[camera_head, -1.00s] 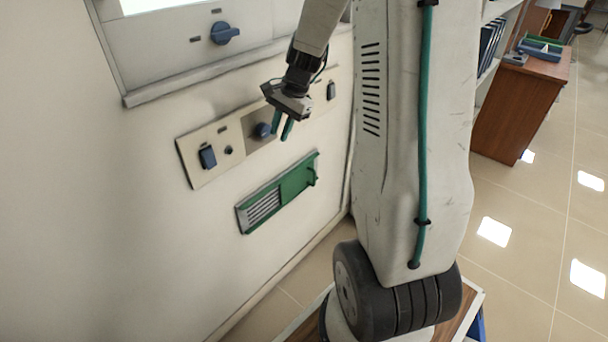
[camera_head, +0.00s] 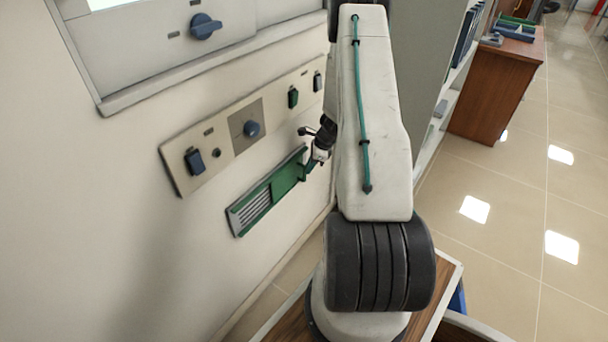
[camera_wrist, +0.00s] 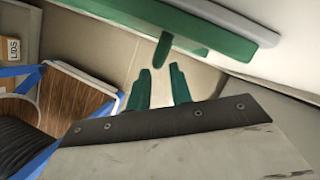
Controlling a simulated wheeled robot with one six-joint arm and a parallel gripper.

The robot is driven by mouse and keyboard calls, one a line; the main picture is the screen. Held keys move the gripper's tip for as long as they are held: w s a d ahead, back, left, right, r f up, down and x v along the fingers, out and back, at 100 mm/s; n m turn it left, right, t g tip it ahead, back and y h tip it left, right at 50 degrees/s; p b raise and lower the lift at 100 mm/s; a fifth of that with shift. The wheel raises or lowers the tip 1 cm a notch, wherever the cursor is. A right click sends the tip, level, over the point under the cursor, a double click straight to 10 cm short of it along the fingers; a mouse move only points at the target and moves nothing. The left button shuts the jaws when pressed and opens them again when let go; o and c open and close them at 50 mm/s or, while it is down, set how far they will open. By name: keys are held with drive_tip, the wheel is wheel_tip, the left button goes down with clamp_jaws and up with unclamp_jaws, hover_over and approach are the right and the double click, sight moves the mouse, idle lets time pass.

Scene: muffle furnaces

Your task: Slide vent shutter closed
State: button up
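The green vent shutter (camera_head: 288,180) sits on the right part of its rail on the pale furnace wall. The slotted vent (camera_head: 250,212) shows uncovered at the left end. My gripper (camera_head: 311,166) is at the shutter's right end, partly hidden by my arm in the head view. In the wrist view, my gripper's two green fingers (camera_wrist: 158,88) are apart, with nothing between them. The shutter's green handle (camera_wrist: 163,50) sticks out just beyond the fingertips. The green shutter and rail (camera_wrist: 195,22) run across the top of that view.
A larger blue knob (camera_head: 205,26) is higher up. A wooden cabinet (camera_head: 497,85) stands at the right, with open tiled floor before it.

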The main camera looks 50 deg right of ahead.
sight(305, 175)
drive_tip(key=x, duration=0.5)
drive_tip(key=shift+f, duration=0.15)
clamp_jaws()
drive_tip(key=shift+a, duration=0.1)
